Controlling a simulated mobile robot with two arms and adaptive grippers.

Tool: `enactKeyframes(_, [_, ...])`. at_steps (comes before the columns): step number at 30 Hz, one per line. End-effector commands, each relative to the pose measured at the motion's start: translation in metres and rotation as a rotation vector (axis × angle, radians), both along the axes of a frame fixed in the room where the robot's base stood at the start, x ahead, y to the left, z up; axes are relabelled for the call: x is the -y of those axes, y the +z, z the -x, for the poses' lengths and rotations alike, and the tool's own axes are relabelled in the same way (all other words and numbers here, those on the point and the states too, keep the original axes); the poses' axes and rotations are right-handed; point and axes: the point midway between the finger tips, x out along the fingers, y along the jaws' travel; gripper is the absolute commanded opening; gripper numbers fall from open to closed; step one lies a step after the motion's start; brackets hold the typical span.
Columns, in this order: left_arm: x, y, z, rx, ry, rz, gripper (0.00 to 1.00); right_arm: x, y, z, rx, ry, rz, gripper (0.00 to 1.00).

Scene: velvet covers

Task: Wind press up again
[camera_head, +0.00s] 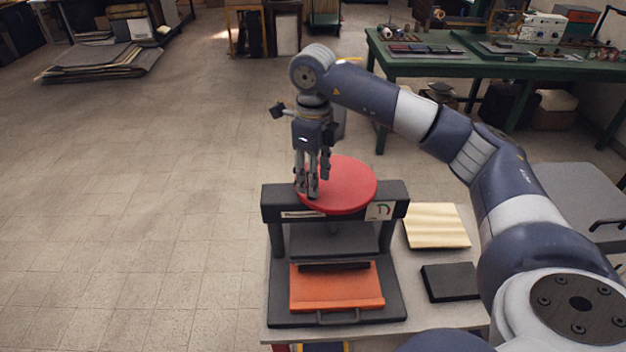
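A black press (281,206) stands on a light-topped bench, with a round red wheel (350,185) on its top crossbeam. A dark plate (330,241) hangs below the beam. An orange cover (337,297) with a black strip lies on the press base below the plate. My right gripper (313,190) points down at the left part of the red wheel. Its fingers overlap the wheel's edge; whether they touch or grip it cannot be told. My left gripper is not in view.
A pale wooden board (436,226) and a black block (450,282) lie on the bench to the right of the press. A green table (510,66) with tools stands at the back right. Open tiled floor lies to the left.

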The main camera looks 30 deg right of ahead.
Motion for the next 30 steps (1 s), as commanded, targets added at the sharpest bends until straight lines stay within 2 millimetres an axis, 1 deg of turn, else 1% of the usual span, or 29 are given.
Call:
enactKeyframes(1, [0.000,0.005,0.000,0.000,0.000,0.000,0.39,0.000,-0.006,0.001,-0.004,0.000,0.000,0.40])
enactKeyframes(6, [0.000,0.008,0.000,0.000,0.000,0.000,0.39,0.000,-0.022,0.000,-0.001,-0.001,-0.001,0.40])
enactKeyframes(10, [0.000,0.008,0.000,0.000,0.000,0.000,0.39,0.000,-0.026,0.000,0.001,0.000,-0.001,0.40])
enactKeyframes(16, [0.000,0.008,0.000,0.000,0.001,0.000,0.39,0.000,-0.026,0.000,0.001,0.000,-0.001,0.40])
enactKeyframes(17, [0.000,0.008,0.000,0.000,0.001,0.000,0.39,0.000,-0.026,0.000,0.001,0.000,-0.001,0.35])
enactKeyframes(18, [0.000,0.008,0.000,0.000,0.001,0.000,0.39,0.000,-0.026,0.000,0.001,0.000,-0.001,0.26])
enactKeyframes(20, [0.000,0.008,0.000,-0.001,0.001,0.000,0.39,0.000,-0.026,0.000,0.001,-0.001,-0.001,0.12])
enactKeyframes(21, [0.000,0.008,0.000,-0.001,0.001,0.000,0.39,0.000,-0.026,0.000,0.001,-0.001,-0.001,0.03])
enactKeyframes(22, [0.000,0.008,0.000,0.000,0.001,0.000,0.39,0.000,-0.026,0.000,0.001,0.000,-0.001,0.00])
enactKeyframes(30, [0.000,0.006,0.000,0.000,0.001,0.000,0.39,0.003,-0.026,0.001,0.001,-0.002,-0.001,0.00])
